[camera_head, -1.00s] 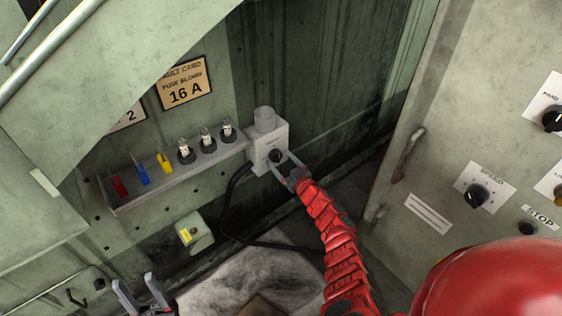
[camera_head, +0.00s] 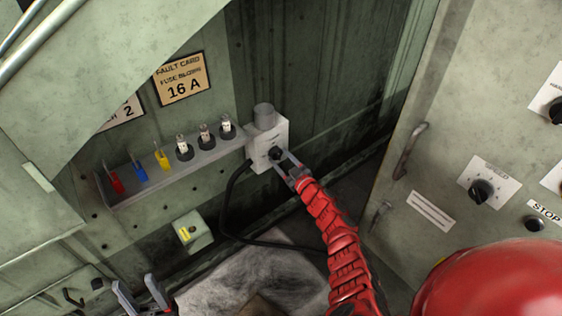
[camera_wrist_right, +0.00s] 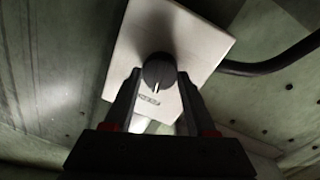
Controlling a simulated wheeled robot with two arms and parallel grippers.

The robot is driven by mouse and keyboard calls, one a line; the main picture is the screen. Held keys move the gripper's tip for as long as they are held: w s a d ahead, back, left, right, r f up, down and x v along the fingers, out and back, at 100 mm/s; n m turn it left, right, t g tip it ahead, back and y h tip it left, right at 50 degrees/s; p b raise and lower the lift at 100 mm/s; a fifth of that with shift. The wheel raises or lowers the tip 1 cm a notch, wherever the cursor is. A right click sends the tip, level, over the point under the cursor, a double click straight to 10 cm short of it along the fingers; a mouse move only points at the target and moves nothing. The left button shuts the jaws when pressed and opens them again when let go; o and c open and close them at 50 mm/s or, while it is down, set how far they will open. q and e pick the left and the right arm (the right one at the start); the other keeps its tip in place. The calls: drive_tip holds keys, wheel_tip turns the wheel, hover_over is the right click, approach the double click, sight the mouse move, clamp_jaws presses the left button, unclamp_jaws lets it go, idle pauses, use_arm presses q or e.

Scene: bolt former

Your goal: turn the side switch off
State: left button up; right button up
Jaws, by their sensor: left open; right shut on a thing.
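The side switch is a pale box (camera_head: 262,134) with a round black knob (camera_head: 276,153) on its front, mounted at the right end of the wall shelf. In the right wrist view the knob (camera_wrist_right: 159,72) shows a light pointer line, and the box face (camera_wrist_right: 200,40) appears tilted. My right gripper (camera_head: 283,160) is at the box with its fingers around the knob, shut on it. In the wrist view its two fingers (camera_wrist_right: 157,92) stand on either side of the knob. My left gripper (camera_head: 136,287) is open and empty at the lower left, away from the switch.
The shelf (camera_head: 185,175) carries red, blue and yellow items and several glass-topped fuses. A black cable (camera_head: 232,200) hangs from the box. A small box with a yellow label (camera_head: 192,232) is below. A grey cabinet with knobs (camera_head: 481,190) stands at right.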

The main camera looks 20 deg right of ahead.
drive_tip(key=n+b, duration=0.1)
drive_tip(key=n, duration=0.1)
drive_tip(key=n+b, duration=0.1)
drive_tip(key=b, duration=0.1)
drive_tip(key=shift+a+f+n, duration=0.1)
drive_tip(key=shift+f+n, duration=0.2)
drive_tip(key=shift+n, duration=0.1)
drive_tip(key=n+b, duration=0.3)
drive_tip(key=shift+n, duration=0.4)
drive_tip(key=n+y+b, duration=0.1)
drive_tip(key=n+b, duration=0.4)
drive_tip(key=n, duration=0.1)
drive_tip(key=shift+n+b, duration=0.75)
drive_tip(key=shift+n, duration=0.65)
drive_tip(key=shift+r+b, duration=0.1)
drive_tip(key=shift+b, duration=0.2)
drive_tip(key=o, duration=1.4)
